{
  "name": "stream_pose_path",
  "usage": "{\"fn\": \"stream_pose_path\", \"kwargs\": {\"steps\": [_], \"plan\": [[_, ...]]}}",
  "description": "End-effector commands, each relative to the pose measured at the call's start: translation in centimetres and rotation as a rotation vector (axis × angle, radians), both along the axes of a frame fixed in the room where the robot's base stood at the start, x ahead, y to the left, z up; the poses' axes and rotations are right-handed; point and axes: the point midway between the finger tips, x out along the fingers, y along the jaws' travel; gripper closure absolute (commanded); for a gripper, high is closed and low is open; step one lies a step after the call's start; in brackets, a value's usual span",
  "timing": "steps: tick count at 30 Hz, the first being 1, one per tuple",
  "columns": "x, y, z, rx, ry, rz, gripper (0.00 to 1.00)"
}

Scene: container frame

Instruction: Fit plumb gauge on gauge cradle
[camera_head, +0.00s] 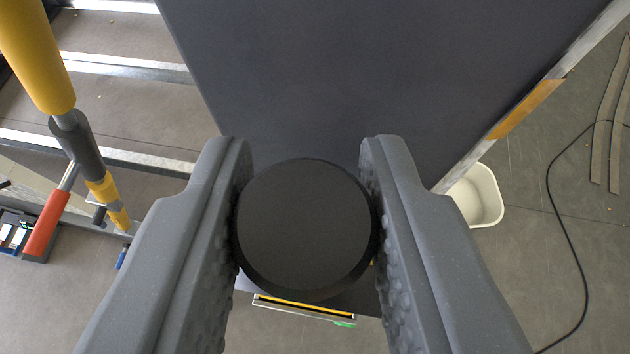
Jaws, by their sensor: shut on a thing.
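My gripper (305,165) is shut on a dark round thing, which I take to be the plumb gauge (305,225). I see it end-on as a flat black disc with a bevelled rim, and both ridged fingers press on its sides. Its body below the disc is hidden. I cannot make out the gauge cradle for certain. Below the disc, partly hidden by it, a dark piece with a silver and yellow edge (304,308) and a small green spot shows.
A large dark grey panel (370,75) fills the top centre, close beyond the fingertips. A yellow and grey pole (75,130) stands at left, near a red-handled tool (46,225). A white bin (478,197) and a black cable (570,260) are on the floor at right.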

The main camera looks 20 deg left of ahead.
Motion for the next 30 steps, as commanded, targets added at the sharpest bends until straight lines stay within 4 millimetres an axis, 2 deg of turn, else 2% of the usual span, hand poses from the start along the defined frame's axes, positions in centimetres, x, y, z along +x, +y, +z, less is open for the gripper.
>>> {"fn": "stream_pose_path", "kwargs": {"steps": [3,4,6,7,20,30], "plan": [[0.0,0.0,-0.3,0.001,-0.002,0.000,1.00],[0.0,0.0,-0.3,0.001,-0.002,0.000,0.70],[0.0,0.0,-0.2,0.001,-0.002,0.000,0.50],[0.0,0.0,-0.2,0.001,-0.002,0.000,0.47],[-0.7,-0.3,0.2,0.000,-0.003,0.000,0.47],[-4.5,-2.4,2.7,0.001,-0.006,-0.003,0.47]]}}
